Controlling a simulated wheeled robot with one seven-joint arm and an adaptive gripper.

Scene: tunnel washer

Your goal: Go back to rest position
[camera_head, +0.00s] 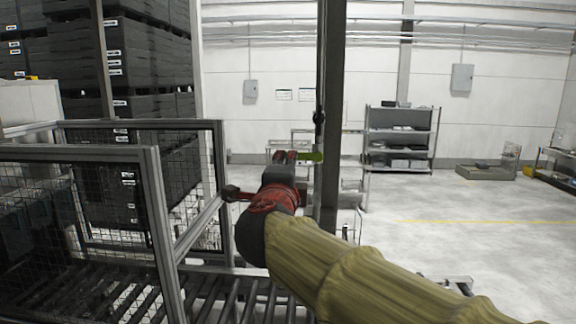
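My gripper (285,156) is at the end of my raised arm, near the middle of the view. It points away from me, to the left of a dark vertical post (333,100). Its two fingers look small and close together from behind, and I cannot tell whether they are open or shut.
Black mesh guard panels (150,190) and a roller conveyor (235,297) stand at the left and below the arm. Stacked black crates (145,60) rise behind them. A grey shelf rack (400,138) stands at the back.

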